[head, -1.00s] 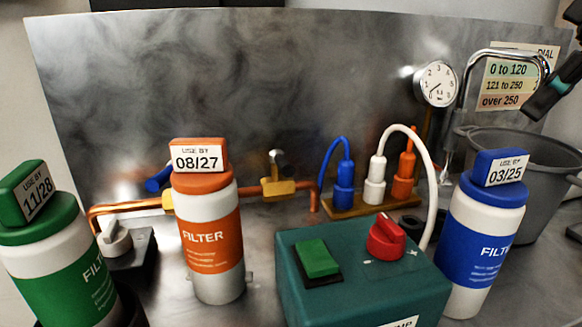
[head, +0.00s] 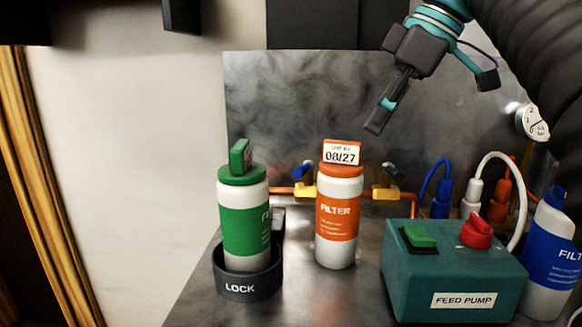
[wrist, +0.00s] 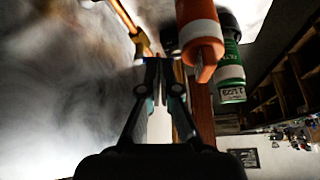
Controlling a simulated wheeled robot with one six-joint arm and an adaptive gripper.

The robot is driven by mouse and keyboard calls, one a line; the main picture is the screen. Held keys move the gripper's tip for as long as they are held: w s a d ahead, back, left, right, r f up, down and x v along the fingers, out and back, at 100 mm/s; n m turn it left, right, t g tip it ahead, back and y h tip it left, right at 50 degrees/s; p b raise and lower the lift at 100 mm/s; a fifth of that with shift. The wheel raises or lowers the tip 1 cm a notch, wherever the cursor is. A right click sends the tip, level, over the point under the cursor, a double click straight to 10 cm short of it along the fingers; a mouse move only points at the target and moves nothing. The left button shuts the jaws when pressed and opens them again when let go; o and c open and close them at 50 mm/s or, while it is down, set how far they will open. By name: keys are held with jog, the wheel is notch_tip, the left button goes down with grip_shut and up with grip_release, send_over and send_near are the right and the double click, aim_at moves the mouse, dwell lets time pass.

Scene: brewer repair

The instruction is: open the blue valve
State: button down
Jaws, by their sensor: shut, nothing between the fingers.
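The blue valve (head: 303,170) has a small blue handle on the copper pipe (head: 285,191), low along the metal back panel in the head view. It sits just left of the orange filter bottle (head: 337,205), which partly hides it. My gripper (head: 374,129) is shut and empty, pointing down and left. In the picture it is above and right of the blue valve, apart from it. In the wrist view my closed fingertips (wrist: 158,62) point toward the pipe and bottles; I cannot make out the blue handle there.
The green filter bottle (head: 246,225) stands in the dark LOCK holder (head: 248,285). A yellow valve (head: 385,192) is right of the orange bottle. The feed pump box (head: 450,275) and blue filter bottle (head: 548,255) stand at the right. Air above the bottles is free at left.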

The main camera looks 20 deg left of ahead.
aim_at(304, 169)
jog(key=shift+f, duration=0.1)
dwell(0.3)
jog(key=a+f+b, duration=0.3)
jog(key=a+f, duration=0.5)
jog(key=shift+w+a, duration=0.15)
jog(key=shift+a, duration=0.1)
dwell(0.4)
